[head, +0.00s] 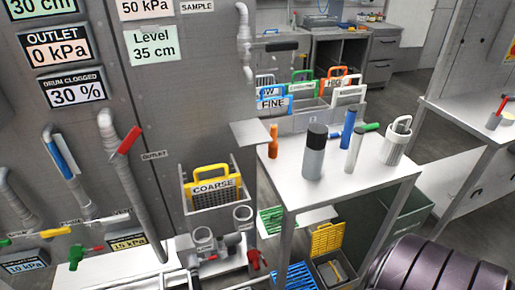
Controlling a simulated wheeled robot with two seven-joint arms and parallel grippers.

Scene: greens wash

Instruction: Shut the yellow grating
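The yellow grating (327,239) stands raised, close to upright, low beside the table in the head view. It is at the back edge of an open grey box (322,277) at floor level. Something yellowish and dark lies inside the box; I cannot tell what it is. The lower part of the box is cut off by the picture edge. Neither of my grippers is in view.
A blue grating (294,276) and a green grating (270,220) lie low nearby. A dark banded rounded thing (440,270) is at right. A yellow-handled COARSE basket (213,187) hangs on the grey panel.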

